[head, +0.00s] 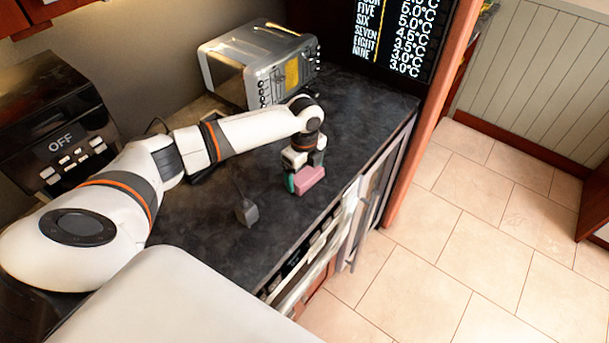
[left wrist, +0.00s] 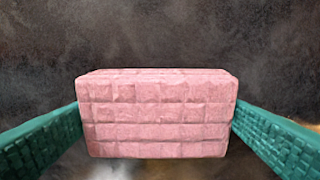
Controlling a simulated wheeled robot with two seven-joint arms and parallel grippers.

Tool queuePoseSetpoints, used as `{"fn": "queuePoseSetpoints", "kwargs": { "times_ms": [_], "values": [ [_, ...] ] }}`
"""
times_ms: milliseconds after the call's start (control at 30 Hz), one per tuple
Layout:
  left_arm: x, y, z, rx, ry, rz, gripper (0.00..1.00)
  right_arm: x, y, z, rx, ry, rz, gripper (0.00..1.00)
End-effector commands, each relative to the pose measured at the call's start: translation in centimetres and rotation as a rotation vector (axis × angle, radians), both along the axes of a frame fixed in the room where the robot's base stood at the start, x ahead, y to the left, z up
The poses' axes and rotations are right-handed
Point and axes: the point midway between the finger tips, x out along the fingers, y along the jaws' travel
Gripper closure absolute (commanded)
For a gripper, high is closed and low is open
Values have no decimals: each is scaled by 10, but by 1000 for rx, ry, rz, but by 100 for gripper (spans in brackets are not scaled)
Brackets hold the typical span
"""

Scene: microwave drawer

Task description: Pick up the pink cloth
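The pink cloth (head: 309,180) is a block-like folded piece with a grid texture, lying on the dark counter near its front edge. In the left wrist view the pink cloth (left wrist: 157,115) fills the middle, between the two green fingers. My left gripper (head: 304,176) points down over the cloth in the head view. My right gripper is not in view.
A silver toaster oven (head: 260,65) stands at the back of the dark counter (head: 355,110). A black appliance marked OFF (head: 60,130) is at the left. A small dark grey object (head: 246,211) lies left of the cloth. The counter right of the gripper is clear.

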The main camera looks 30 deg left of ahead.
Motion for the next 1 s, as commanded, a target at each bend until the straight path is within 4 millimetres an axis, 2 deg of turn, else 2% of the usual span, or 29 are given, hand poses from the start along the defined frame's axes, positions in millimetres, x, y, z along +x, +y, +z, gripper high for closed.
{"fn": "queuePoseSetpoints", "kwargs": {
  "times_ms": [267,367,800,1000],
  "values": [
    [0,0,1,0,-1,0,32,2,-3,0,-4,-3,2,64],
    [1,0,8,-2,-4,0,32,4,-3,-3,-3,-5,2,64],
    [1,0,87,-1,-3,0,32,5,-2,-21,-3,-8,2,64],
    [0,0,100,-1,-1,1,32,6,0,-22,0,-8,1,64]
  ]
}}
